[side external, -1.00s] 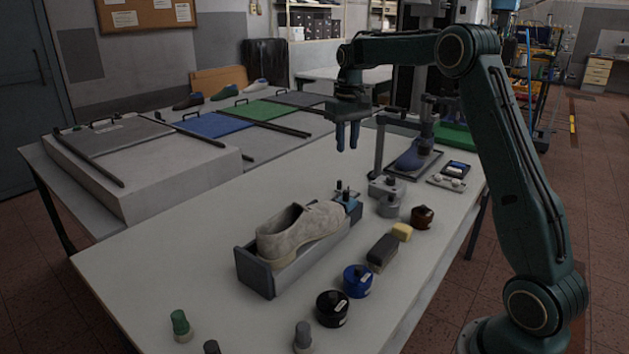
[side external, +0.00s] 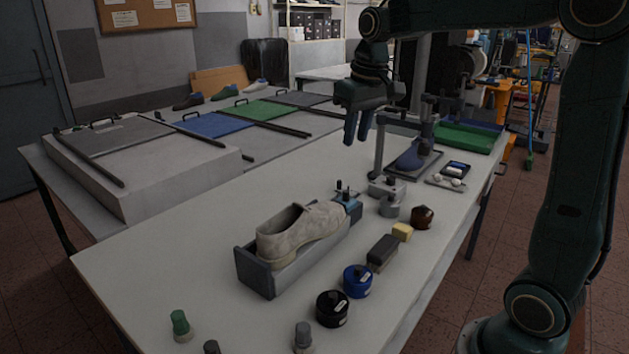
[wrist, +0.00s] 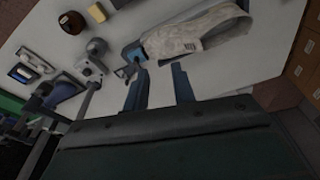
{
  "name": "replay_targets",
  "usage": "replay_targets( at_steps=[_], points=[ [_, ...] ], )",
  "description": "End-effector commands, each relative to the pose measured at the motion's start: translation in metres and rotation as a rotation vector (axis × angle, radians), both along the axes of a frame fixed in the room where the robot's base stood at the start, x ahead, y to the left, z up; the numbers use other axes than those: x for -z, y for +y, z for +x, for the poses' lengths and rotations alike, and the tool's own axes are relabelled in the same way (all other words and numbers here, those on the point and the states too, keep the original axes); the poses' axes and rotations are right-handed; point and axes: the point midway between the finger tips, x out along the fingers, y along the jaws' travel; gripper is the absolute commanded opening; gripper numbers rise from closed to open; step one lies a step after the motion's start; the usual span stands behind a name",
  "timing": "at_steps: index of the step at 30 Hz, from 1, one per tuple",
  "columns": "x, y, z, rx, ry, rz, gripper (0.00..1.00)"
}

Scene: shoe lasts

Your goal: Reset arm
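My gripper (side external: 356,126) hangs above the far part of the white table, fingers pointing down, apart from everything below. In the wrist view its two blue fingers (wrist: 159,88) stand apart with nothing between them, so it is open and empty. A light grey shoe (side external: 300,232) sits in a grey cradle (side external: 257,270) on the table, nearer the camera than my gripper. The shoe also shows at the top of the wrist view (wrist: 195,32). A small blue clamp block (side external: 347,206) is at the far end of the cradle.
A post fixture with a blue last (side external: 411,158) stands behind right. Black (side external: 332,309) and blue (side external: 358,281) jars, a dark brush (side external: 383,252), a yellow block (side external: 402,232) and a brown jar (side external: 422,217) line the right. Green (side external: 180,325) and grey (side external: 303,337) bottles stand in front.

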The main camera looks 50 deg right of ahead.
Motion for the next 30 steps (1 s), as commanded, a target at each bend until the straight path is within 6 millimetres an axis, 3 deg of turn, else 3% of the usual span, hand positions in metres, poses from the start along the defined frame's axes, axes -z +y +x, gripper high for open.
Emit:
replay_targets(
  at_steps=[6, 14, 24, 30],
  points=[
    [-0.008, 0.033, -0.043, -0.052, -0.064, -0.014, 0.26],
    [-0.005, 0.064, -0.095, -0.11, -0.136, -0.026, 0.26],
    [0.018, 0.093, -0.16, -0.186, -0.234, -0.033, 0.26],
    [0.036, 0.103, -0.189, -0.222, -0.279, -0.032, 0.26]
  ],
)
